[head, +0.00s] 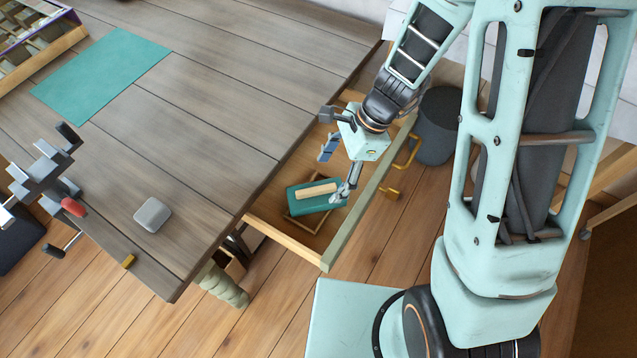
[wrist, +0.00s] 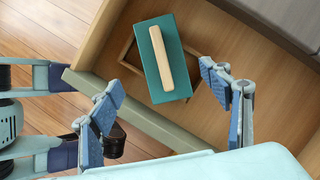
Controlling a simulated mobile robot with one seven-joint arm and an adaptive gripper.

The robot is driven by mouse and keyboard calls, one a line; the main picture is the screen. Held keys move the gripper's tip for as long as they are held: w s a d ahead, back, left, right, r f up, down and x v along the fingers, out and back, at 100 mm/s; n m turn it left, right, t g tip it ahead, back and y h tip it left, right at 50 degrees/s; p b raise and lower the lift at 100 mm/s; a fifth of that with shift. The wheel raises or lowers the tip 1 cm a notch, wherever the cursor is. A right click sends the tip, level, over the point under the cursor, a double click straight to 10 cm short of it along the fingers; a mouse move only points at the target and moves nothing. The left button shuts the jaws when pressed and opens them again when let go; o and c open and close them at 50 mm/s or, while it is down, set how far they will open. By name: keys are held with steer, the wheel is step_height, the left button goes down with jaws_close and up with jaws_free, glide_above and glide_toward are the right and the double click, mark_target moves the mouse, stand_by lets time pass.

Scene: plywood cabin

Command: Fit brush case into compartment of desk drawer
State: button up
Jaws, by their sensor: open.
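The brush case, a teal box with a pale wooden bar on top (head: 318,190), is in the open desk drawer. It also shows in the wrist view (wrist: 152,65). It lies across a thin-walled wooden compartment (head: 296,222), turned at an angle to its walls and overlapping them. The compartment's left corner shows in the wrist view (wrist: 124,52); the case hides much of the rest. My gripper (head: 337,172) is open above the drawer, beside the case. In the wrist view its blue-padded fingers (wrist: 168,108) are wide apart, with the case beyond them and nothing between the pads.
The drawer front (head: 345,235) has brass handles (head: 392,192). The desk top (head: 200,120) holds a teal mat (head: 103,75), a grey rounded block (head: 152,214), a clamp-like grey device (head: 45,180) and a sectioned tray (head: 40,45). A dark bin (head: 436,130) stands beyond the drawer.

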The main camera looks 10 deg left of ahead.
mark_target(320, 188)
steer(key=x, duration=0.4)
steer(key=shift+b, duration=0.35)
steer(key=x, duration=0.2)
steer(key=b+x, duration=0.1)
steer(key=x, duration=0.2)
steer(key=shift+w+a, duration=0.15)
steer(key=shift+w, duration=0.1)
steer(key=shift+c, duration=0.3)
steer(key=c, duration=1.5)
steer(key=shift+r, duration=0.15)
